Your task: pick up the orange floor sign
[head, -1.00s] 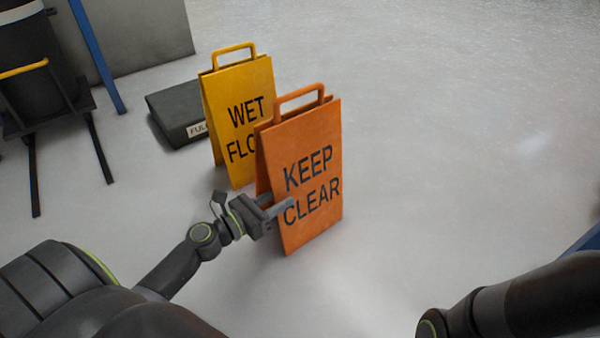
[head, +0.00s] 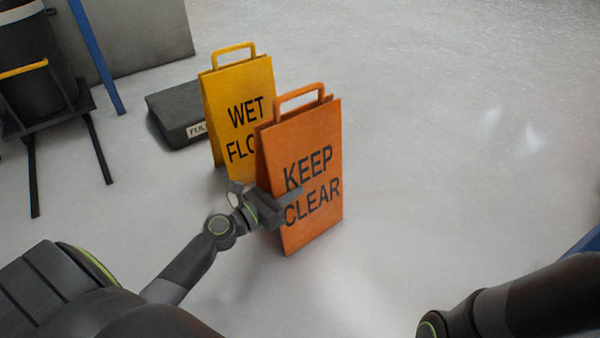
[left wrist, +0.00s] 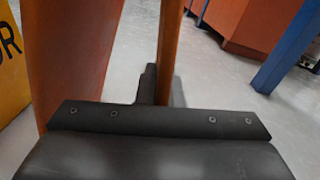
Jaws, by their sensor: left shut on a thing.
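The orange floor sign (head: 315,165), marked KEEP CLEAR, stands upright on the floor in the middle of the head view, with a handle loop on top. My left gripper (head: 285,193) is at the left edge of its front panel, at mid to lower height. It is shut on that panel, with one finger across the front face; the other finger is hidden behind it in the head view. In the left wrist view the gripped panel shows edge-on (left wrist: 170,45), with a dark finger beside it. The other panel (left wrist: 72,50) is at left. My right gripper is out of view.
A yellow wet floor sign (head: 238,90) stands close behind the orange one, partly covered by it. A dark low box (head: 175,112) lies behind that. A dark bin on a cart (head: 40,75) and a blue post (head: 96,55) are at upper left. Floor to the right is clear.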

